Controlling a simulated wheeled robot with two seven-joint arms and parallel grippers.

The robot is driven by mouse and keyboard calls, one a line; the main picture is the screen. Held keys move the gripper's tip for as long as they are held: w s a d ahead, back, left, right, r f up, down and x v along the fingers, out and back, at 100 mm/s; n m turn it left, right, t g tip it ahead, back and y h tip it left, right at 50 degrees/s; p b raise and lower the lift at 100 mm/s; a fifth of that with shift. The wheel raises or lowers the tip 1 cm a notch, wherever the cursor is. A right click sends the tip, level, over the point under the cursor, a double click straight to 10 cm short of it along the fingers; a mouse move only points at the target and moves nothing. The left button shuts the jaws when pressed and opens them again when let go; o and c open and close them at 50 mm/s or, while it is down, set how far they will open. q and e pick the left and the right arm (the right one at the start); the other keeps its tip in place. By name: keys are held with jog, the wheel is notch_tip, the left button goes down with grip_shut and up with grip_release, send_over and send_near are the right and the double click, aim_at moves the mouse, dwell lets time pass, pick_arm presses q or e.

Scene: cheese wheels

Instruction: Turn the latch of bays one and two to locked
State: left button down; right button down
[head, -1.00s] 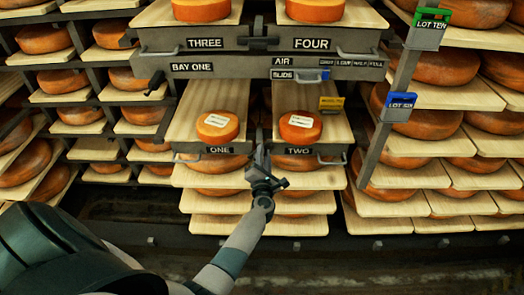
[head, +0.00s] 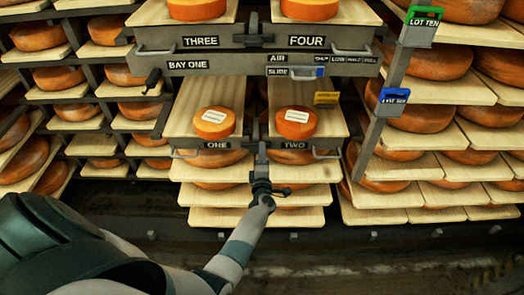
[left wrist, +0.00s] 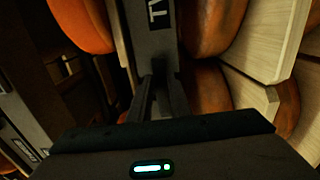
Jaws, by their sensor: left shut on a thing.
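Bay one, with its ONE label (head: 215,146), and bay two, with its TWO label (head: 295,146), sit side by side in the middle of the head view. Each holds an orange cheese wheel with a white label. My left gripper (head: 262,150) is at the front rail between the two labels, pointing away from me. It is shut on the latch between the bays, which its fingers mostly hide; I cannot read the latch's exact angle. In the left wrist view the fingers (left wrist: 156,97) meet the grey rail close to the TWO label. My right gripper is not in view.
Wire handles stand out at both sides of the rail, the left one (head: 184,154) and the right one (head: 326,154). Above is a rail labelled THREE and FOUR (head: 201,41). A tagged post (head: 385,110) slants at right. Floor in front is clear.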

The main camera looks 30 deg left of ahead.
pick_arm(q)
jog(key=shift+f, duration=0.1)
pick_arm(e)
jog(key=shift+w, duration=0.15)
pick_arm(q)
jog(key=c, duration=1.7)
grip_release()
jog(key=shift+s, duration=0.1)
